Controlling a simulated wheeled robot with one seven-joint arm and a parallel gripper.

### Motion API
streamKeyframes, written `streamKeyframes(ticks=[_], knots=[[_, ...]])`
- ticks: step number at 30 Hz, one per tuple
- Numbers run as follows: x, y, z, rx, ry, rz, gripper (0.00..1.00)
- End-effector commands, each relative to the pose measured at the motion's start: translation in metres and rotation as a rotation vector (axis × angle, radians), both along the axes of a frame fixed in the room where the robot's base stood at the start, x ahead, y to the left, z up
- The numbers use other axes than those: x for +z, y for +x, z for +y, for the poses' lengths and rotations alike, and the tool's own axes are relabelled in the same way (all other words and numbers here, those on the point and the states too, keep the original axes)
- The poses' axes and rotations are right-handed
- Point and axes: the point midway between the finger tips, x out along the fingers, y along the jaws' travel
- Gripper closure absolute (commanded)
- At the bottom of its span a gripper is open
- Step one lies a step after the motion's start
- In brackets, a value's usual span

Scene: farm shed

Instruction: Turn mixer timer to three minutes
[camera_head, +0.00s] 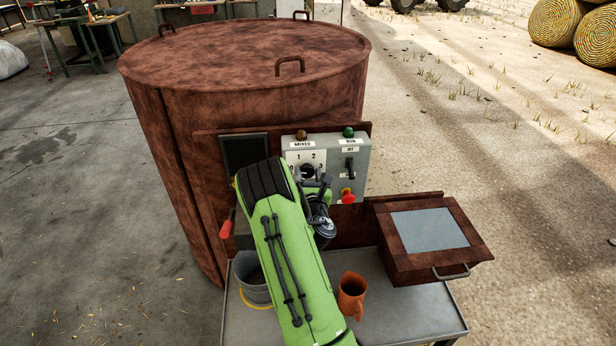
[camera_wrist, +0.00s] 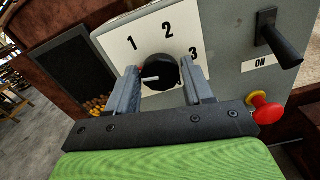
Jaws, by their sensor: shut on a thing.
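The mixer timer is a round black knob (camera_wrist: 160,74) on a white dial plate (camera_wrist: 112,42) marked 1, 2 and 3. Its white pointer faces left, below the 1 and away from the 3. My gripper (camera_wrist: 160,69) is shut on the knob, one finger on its left and one on its right. The left finger covers part of the dial plate's lower left. In the head view, the knob (camera_head: 308,171) shows partly behind my gripper (camera_head: 317,184) on the grey control box (camera_head: 363,160) of the rusty mixer tank (camera_head: 250,78).
Right of the knob are a black lever switch (camera_wrist: 282,42) near an ON label and a red button (camera_wrist: 265,108).

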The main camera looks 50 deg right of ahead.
Motion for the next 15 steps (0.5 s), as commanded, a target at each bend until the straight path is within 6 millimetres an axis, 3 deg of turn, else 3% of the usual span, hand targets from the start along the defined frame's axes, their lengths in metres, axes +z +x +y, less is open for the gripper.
streamKeyframes(ticks=[15], knots=[[-0.0004,-0.0009,-0.0014,0.001,0.363,-0.308,0.79]])
